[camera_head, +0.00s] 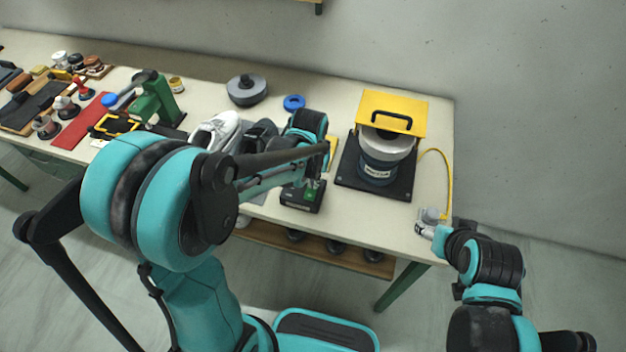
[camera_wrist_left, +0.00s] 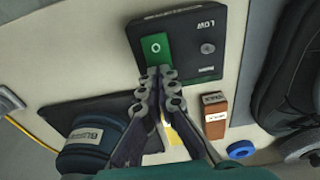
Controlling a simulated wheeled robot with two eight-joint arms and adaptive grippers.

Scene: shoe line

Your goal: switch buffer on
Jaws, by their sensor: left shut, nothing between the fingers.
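A small black control box (camera_head: 301,198) with a green switch (camera_head: 310,194) lies near the table's front edge. In the left wrist view the box (camera_wrist_left: 205,45) carries the word LOW, a round knob and the green switch (camera_wrist_left: 156,48). My left gripper (camera_wrist_left: 155,73) is shut and empty, its tips at the lower edge of the green switch; whether they touch it I cannot tell. The buffer (camera_head: 380,160), a dark blue and grey drum under a yellow hood, stands right of the box. My right gripper (camera_head: 429,222) is by the table's right front corner, its fingers too small to read.
A white shoe (camera_head: 216,131) lies left of my left gripper. A blue ring (camera_head: 294,102) and a grey round part (camera_head: 247,90) lie behind. A yellow cable (camera_head: 447,175) runs along the right edge. A green press (camera_head: 158,100) and several tools fill the left side.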

